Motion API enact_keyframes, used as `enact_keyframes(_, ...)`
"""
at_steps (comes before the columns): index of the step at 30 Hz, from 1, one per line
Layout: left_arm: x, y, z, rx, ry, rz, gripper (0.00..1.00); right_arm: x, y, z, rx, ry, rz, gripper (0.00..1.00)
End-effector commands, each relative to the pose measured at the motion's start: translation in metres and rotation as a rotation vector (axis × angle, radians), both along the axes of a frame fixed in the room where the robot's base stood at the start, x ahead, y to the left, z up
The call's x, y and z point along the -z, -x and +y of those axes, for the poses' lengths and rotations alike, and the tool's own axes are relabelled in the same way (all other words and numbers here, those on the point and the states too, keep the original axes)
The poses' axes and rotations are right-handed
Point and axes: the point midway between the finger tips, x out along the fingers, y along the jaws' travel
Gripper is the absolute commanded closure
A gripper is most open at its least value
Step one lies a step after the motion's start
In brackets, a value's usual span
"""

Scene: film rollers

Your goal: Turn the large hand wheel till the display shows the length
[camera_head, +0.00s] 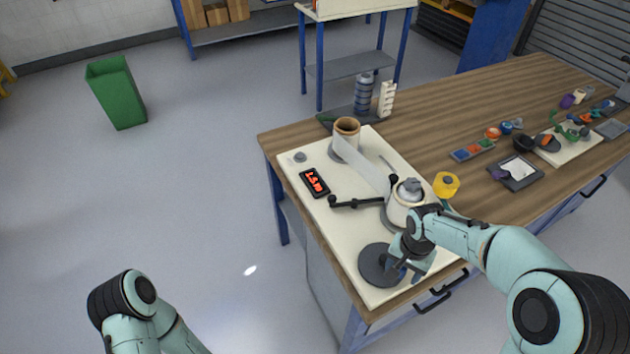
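The large hand wheel looks to be the dark grey disc (371,262) at the near end of the white board. The display (315,183) is a small black box with red lit characters, too small and tilted to read surely. My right gripper (404,271) is at the right side of the disc, pointing down. Its fingers are partly hidden by my wrist, so I cannot tell whether they are shut or touch a knob. My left arm shows at the bottom left, but its gripper is not in view.
The white board (326,212) carries a film roll (346,128) at the back, a film strip, a second roller (404,203) and a black crank lever (357,203). A yellow roll (446,184) stands to the right. Tools and trays lie farther right on the wooden table (440,125).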

Motion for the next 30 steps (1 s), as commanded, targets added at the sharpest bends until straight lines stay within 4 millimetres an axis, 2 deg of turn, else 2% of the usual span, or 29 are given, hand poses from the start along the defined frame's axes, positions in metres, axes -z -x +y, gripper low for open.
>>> enact_keyframes(1,0.000,0.000,0.000,0.000,0.000,0.000,1.00,0.001,-0.001,0.006,-0.010,-0.008,-0.001,0.27)
enact_keyframes(10,-0.003,-0.001,0.000,0.000,0.001,-0.002,1.00,-0.003,0.000,0.007,-0.011,-0.009,0.000,0.26)
enact_keyframes(14,-0.010,-0.006,0.000,0.000,0.000,-0.007,1.00,-0.013,-0.001,0.007,-0.011,-0.010,-0.002,0.21)
enact_keyframes(21,-0.025,-0.015,0.000,0.000,-0.001,-0.018,1.00,-0.036,-0.004,0.006,-0.009,-0.010,-0.013,0.22)
enact_keyframes(22,-0.027,-0.017,0.000,0.000,0.000,-0.019,1.00,-0.038,-0.004,0.006,-0.009,-0.009,-0.012,0.10)
enact_keyframes(23,-0.028,-0.018,0.000,0.001,0.000,-0.020,1.00,-0.040,-0.004,0.006,-0.009,-0.009,-0.012,0.04)
enact_keyframes(30,-0.041,-0.028,0.000,0.000,0.000,-0.031,1.00,-0.058,-0.002,0.003,-0.005,-0.005,-0.005,0.04)
